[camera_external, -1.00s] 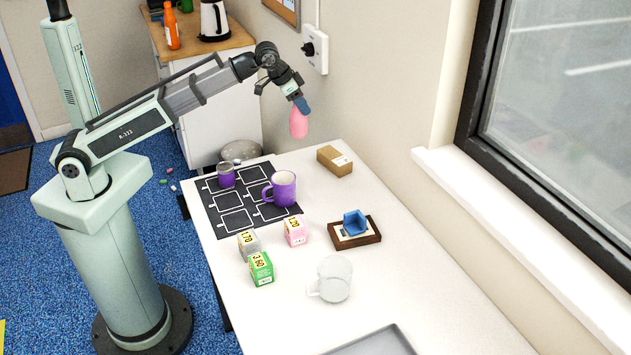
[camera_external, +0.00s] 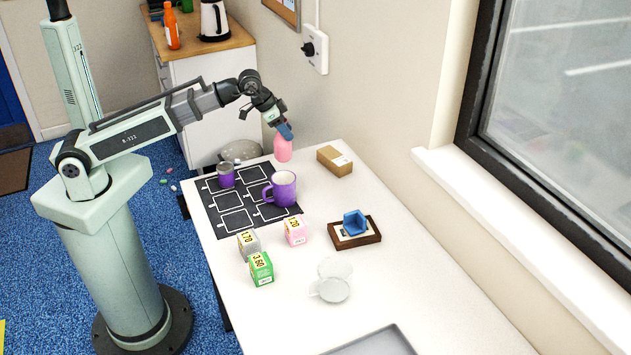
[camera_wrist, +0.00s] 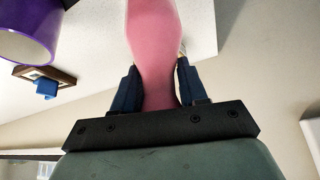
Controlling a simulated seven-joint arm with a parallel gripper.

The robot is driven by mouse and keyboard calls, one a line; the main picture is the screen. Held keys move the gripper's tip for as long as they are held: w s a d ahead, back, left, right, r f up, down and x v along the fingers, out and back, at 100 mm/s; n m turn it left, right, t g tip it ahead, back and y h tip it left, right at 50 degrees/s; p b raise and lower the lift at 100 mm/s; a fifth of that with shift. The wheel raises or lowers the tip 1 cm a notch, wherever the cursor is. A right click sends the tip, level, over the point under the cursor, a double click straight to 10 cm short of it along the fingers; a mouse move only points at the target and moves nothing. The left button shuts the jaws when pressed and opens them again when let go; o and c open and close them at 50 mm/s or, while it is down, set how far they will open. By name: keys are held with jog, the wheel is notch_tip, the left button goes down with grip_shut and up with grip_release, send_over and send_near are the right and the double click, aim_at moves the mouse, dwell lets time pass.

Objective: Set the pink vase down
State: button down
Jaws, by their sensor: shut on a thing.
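The pink vase (camera_external: 283,149) is upright at the far end of the white table (camera_external: 420,270). My gripper (camera_external: 284,131) is shut on its upper part. In the wrist view the pink vase (camera_wrist: 155,45) runs between the two dark blue fingers (camera_wrist: 155,88). Its base is at or just above the tabletop; I cannot tell whether it touches.
A black mat (camera_external: 232,217) with white outlines holds a purple mug (camera_external: 284,187) and a purple jar (camera_external: 226,177). A cardboard box (camera_external: 335,161) lies right of the vase. Small cartons, a clear mug (camera_external: 335,282) and a blue piece on a wooden stand (camera_external: 355,240) are nearer.

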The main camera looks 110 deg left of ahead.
jog(key=shift+f, duration=1.85)
jog(key=shift+f, duration=0.1)
jog(key=c, duration=0.6)
grip_release()
jog(key=v, duration=1.2)
jog(key=shift+w, duration=0.1)
